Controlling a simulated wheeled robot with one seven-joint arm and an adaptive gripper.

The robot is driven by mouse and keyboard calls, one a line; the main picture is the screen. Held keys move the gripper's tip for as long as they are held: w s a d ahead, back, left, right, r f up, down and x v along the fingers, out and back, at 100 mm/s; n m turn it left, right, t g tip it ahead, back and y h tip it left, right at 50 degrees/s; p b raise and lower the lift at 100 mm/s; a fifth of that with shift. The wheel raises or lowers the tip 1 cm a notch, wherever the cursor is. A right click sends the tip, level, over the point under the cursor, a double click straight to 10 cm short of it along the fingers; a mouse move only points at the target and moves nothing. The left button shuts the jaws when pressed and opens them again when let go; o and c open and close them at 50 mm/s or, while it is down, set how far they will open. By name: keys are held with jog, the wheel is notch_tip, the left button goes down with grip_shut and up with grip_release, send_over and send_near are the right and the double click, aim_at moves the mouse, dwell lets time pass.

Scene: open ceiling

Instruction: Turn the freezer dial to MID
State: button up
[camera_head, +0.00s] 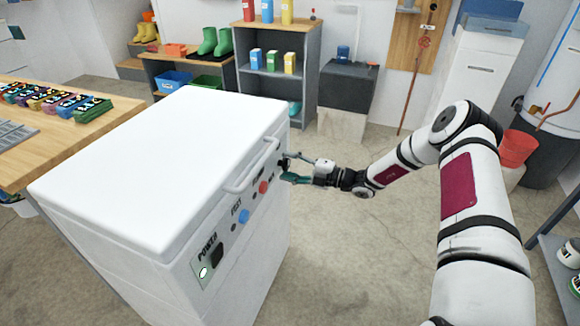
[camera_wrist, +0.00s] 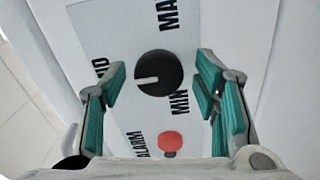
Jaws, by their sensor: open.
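The white chest freezer (camera_head: 170,150) stands at centre left in the head view, its labelled front panel facing right. In the wrist view the round black dial (camera_wrist: 164,66) has a white pointer line aimed left and slightly down, roughly toward the partly hidden MID label (camera_wrist: 99,66). MAX (camera_wrist: 168,15) is above the dial and MIN (camera_wrist: 180,103) below. My gripper (camera_wrist: 162,80) is open, with one teal-padded finger on each side of the dial and visible gaps between. In the head view my gripper (camera_head: 286,168) is at the panel's far end; the dial is hidden there.
A bar handle (camera_head: 252,167) juts from the freezer lid near my gripper. A red alarm light (camera_wrist: 170,141) sits below the dial; a blue button (camera_head: 244,216) and power switch (camera_head: 217,256) are nearer. A wooden table (camera_head: 105,125) adjoins at left. Floor right of the freezer is clear.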

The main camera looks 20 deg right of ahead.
jog(key=v, duration=1.2)
